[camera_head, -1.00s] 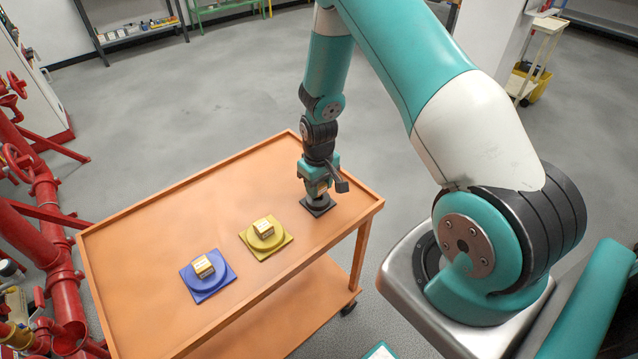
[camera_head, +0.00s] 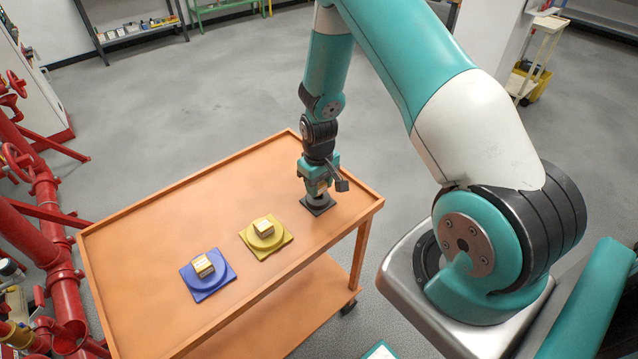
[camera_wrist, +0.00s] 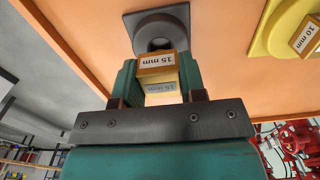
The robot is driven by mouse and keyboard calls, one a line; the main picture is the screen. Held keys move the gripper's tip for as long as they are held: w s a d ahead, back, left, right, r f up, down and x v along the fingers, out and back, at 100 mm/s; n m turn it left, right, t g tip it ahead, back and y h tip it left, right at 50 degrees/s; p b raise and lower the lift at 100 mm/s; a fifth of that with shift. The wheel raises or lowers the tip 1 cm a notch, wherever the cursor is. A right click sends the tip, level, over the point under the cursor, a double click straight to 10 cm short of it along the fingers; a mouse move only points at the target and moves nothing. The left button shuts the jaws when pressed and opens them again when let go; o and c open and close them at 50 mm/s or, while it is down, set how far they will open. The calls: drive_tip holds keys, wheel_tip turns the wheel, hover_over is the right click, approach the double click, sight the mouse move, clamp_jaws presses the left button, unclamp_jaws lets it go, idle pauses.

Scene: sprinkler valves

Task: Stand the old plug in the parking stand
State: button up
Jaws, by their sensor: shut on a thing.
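My gripper (camera_head: 318,188) points down over the near right corner of the orange cart. It is shut on the old plug, a yellow-and-white block (camera_wrist: 157,66) marked "15 mm", which shows between the green fingers in the wrist view. Directly beneath is the dark parking stand (camera_wrist: 184,16), a square plate with a raised round part. The stand also shows in the head view (camera_head: 320,211), partly hidden by my gripper. The plug lines up with the round part of the stand. I cannot tell whether it is fully seated, as its lower end is hidden.
A yellow stand (camera_head: 283,250) and a blue stand (camera_head: 221,286) each hold a boxy plug on the orange cart (camera_head: 150,240), left of my gripper. The cart has a raised rim. Red pipes with valve wheels (camera_head: 45,220) stand at the far left. The cart's back left is clear.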

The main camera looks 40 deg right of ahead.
drive_tip(key=shift+f+b, duration=0.75)
drive_tip(key=shift+f, duration=0.3)
drive_tip(key=o, duration=1.1)
drive_tip(key=shift+r+p, duration=3)
drive_tip(key=shift+r, duration=1.05)
